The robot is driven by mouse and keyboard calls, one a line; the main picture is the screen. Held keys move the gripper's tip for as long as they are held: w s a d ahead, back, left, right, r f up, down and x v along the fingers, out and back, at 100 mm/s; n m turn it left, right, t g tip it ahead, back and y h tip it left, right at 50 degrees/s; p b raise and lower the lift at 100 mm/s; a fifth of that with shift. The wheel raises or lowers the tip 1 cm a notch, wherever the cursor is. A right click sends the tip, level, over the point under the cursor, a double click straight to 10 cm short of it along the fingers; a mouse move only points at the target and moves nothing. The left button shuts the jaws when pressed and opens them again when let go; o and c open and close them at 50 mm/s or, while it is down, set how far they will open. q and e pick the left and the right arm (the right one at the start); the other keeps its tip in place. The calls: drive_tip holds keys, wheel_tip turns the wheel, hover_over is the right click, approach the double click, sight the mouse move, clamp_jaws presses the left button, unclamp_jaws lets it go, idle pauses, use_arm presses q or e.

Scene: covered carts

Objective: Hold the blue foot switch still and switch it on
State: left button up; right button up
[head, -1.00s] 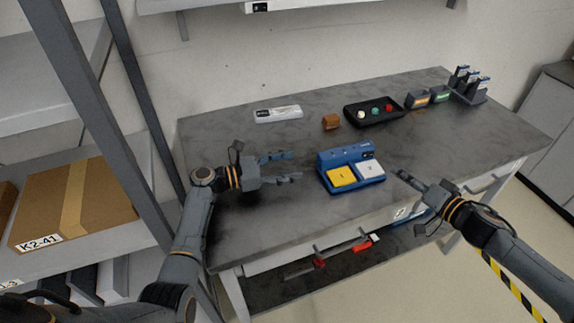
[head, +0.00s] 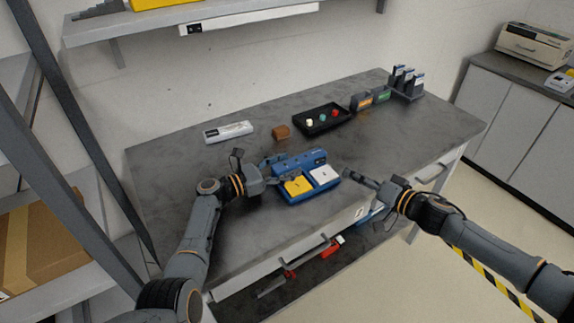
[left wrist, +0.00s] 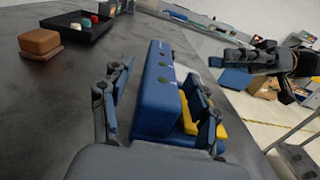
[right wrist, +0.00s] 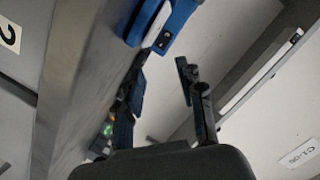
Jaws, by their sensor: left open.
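The blue foot switch (head: 312,158) lies on the grey table near its front edge, with a yellow pedal (head: 298,187) on the left and a white pedal (head: 325,175) on the right. My left gripper (head: 282,178) is open at its left end. In the left wrist view, the raised blue housing (left wrist: 157,90) lies between the two fingers; whether they touch it I cannot tell. My right gripper (head: 350,175) is just off the white-pedal end. In the right wrist view its fingers (right wrist: 161,72) are apart and empty, with the switch's blue end (right wrist: 178,22) beyond them.
Behind the switch are a brown block (head: 281,133), a black tray (head: 309,127) with small coloured pieces, and a white bar (head: 229,132). Small boxes (head: 370,99) and a rack (head: 405,88) stand at the back right. The table left of my left arm is clear.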

use_arm(q)
drive_tip(key=shift+w+d, duration=0.15)
drive_tip(key=shift+d, duration=0.05)
clamp_jaws()
use_arm(e)
drive_tip(key=shift+s+a, duration=0.1)
drive_tip(key=shift+a, duration=0.1)
drive_tip(key=c, duration=0.7)
drive_tip(key=m, duration=0.1)
drive_tip(key=s+a+r+m+t+h, duration=0.1)
drive_tip(key=m, duration=0.1)
drive_tip(key=a+m+t, duration=0.1)
drive_tip(key=m, duration=0.1)
drive_tip(key=shift+s+r+h, duration=0.25)
drive_tip(key=shift+h, duration=0.05)
clamp_jaws()
drive_tip(key=shift+s+d+m+h, duration=0.45)
drive_tip(key=shift+s+m, duration=0.4)
drive_tip(key=shift+m, duration=0.5)
drive_tip(key=shift+s+d+m+h, duration=0.2)
drive_tip(key=shift+s+m+h, duration=0.5)
drive_tip(key=shift+m, duration=0.6)
drive_tip(key=shift+s+d+m+h, duration=0.35)
drive_tip(key=shift+s+m, duration=0.6)
drive_tip(key=shift+m, duration=0.4)
